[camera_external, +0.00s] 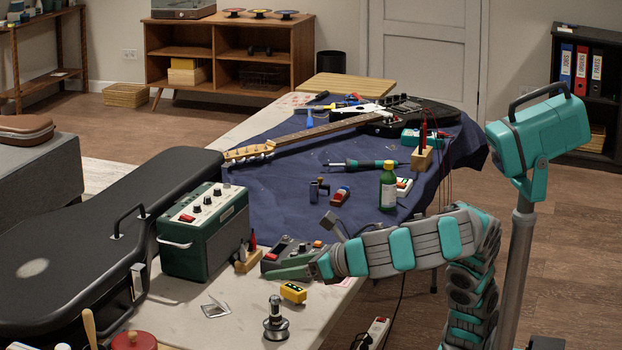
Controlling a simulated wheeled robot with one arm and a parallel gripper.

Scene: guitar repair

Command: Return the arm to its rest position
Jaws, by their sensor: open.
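My arm (390,250) reaches left from its column over the near right part of the workbench, bent at the elbow. My gripper (281,269) is at its left end, low over the bench, with its teal fingers pointing left. The jaws are open and I see nothing held between them. A grey pedal-like box (290,248) with knobs is just behind the fingers, and a small yellow box (293,292) is just in front of them. Whether the fingers touch either one I cannot tell.
A green amplifier (203,232) and a black guitar case (75,255) are to the left. A metal peg-like tool (275,320) stands in front. Behind, a blue cloth (270,190) carries an electric guitar (400,118), a green bottle (388,187) and several tools.

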